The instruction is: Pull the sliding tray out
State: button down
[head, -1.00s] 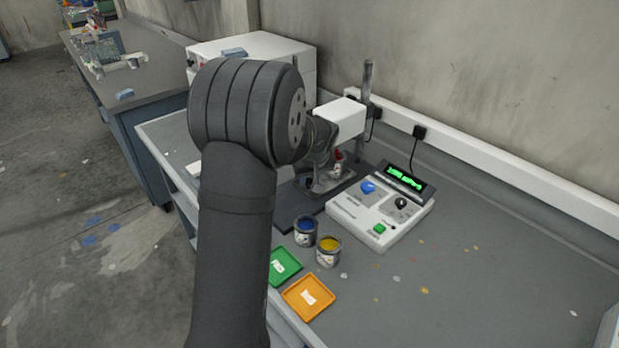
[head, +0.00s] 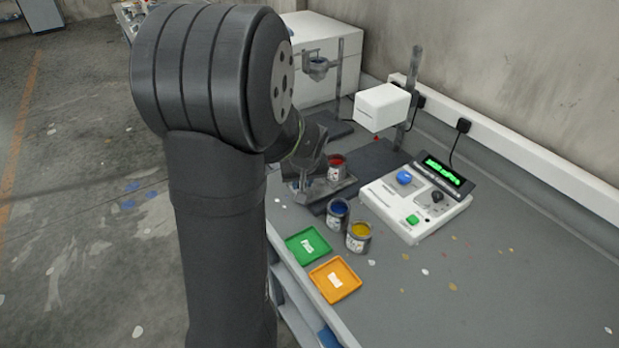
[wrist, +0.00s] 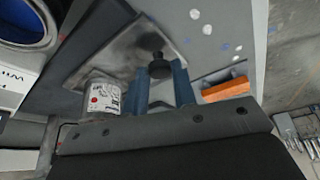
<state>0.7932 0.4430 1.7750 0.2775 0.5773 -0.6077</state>
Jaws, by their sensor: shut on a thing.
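The sliding tray (head: 345,188) is a grey metal plate, out to the left of the white mixer head (head: 382,106) in the head view. A can of red paint (head: 336,167) stands on it. In the wrist view the tray (wrist: 105,55) carries a dark knob (wrist: 157,66) near its edge. The blue fingers of my gripper (wrist: 160,80) are shut on this knob. A white-labelled can (wrist: 100,97) stands beside the fingers.
Blue (head: 338,211) and yellow (head: 359,236) paint cans stand close to the tray. Green (head: 308,245) and orange (head: 335,279) dishes lie near the bench's front edge. A control box (head: 415,200) stands to the right. The bench right of the dishes is mostly clear.

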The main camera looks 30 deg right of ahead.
jog(key=c, duration=1.2)
grip_release()
jog(key=shift+o, duration=0.2)
jog(key=shift+r, duration=0.1)
jog(key=v, duration=1.7)
jog(key=shift+s, duration=0.2)
jog(key=shift+d, duration=0.1)
jog(key=x, duration=1.7)
jog(key=shift+w, duration=0.2)
jog(key=v, duration=1.7)
jog(key=shift+s, duration=0.2)
